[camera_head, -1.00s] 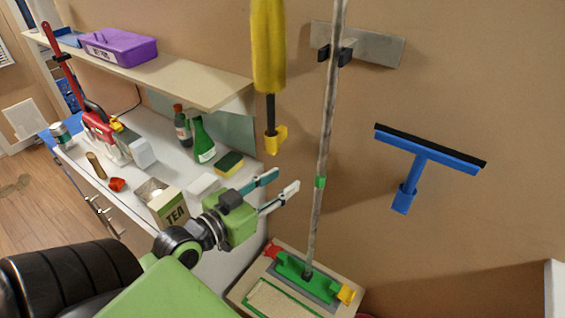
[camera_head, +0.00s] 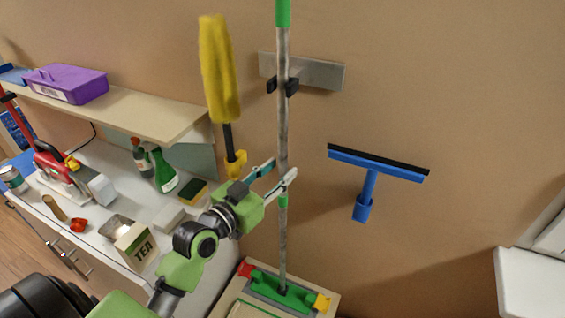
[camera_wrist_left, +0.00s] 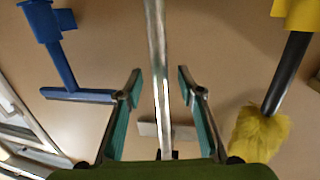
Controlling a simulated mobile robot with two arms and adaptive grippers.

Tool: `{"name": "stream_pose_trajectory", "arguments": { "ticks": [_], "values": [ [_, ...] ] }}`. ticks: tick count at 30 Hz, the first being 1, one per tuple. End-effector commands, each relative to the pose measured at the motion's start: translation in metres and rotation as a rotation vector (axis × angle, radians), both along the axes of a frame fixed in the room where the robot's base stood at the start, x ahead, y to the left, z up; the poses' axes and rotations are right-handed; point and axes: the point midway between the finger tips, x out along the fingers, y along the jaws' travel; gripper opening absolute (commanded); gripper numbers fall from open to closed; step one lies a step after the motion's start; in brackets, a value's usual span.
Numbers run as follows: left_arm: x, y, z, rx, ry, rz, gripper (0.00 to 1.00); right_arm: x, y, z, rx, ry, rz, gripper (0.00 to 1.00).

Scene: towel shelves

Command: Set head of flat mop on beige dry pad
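The flat mop stands upright with its grey pole (camera_head: 282,125) in front of the wall clip and its green head (camera_head: 283,293) at the bottom, on a grey area of a beige tray (camera_head: 222,302). The beige dry pad (camera_head: 246,312), edged in green, is mostly cut off at the bottom of the head view. My left gripper (camera_head: 280,171) is open at the pole. In the left wrist view the pole (camera_wrist_left: 158,60) runs between the two parted fingers (camera_wrist_left: 158,78), with gaps on both sides. My right gripper is not in view.
A yellow duster (camera_head: 219,75) hangs close to the left of the pole. A blue squeegee (camera_head: 372,175) is on the wall to the right. The wall clip (camera_head: 318,73) is behind the pole. A counter on the left holds bottles, a sponge and a tea box (camera_head: 134,244).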

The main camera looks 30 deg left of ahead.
Motion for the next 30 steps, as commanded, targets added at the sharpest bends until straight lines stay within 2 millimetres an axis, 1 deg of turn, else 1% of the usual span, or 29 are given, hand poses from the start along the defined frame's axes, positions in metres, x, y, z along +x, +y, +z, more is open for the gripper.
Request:
{"name": "stream_pose_trajectory", "arguments": {
  "ticks": [1, 3, 6, 16, 17, 18, 20, 21, 30],
  "values": [
    [0.007, 0.000, 0.001, -0.003, 0.000, 0.001, 0.35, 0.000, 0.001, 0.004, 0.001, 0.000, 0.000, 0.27],
    [0.014, -0.001, 0.000, -0.003, 0.000, 0.002, 0.35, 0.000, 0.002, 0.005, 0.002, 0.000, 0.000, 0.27],
    [0.020, -0.002, -0.001, -0.001, 0.000, 0.001, 0.35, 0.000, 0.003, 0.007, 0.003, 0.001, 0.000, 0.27],
    [0.022, -0.003, -0.002, -0.001, 0.001, 0.000, 0.35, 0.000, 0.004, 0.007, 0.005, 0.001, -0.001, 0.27],
    [0.022, -0.003, -0.002, -0.001, 0.001, 0.000, 0.30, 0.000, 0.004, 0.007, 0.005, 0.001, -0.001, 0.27],
    [0.022, -0.003, -0.002, -0.001, 0.000, 0.000, 0.19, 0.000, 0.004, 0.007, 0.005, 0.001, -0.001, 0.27],
    [0.022, -0.003, -0.002, -0.001, 0.000, 0.001, 0.04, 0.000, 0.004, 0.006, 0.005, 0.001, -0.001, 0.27],
    [0.022, -0.003, -0.002, -0.001, 0.000, 0.001, 0.00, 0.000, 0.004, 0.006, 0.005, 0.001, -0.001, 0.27],
    [0.022, -0.003, -0.002, -0.001, 0.000, 0.001, 0.00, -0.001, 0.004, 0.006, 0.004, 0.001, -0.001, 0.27]
  ]
}}
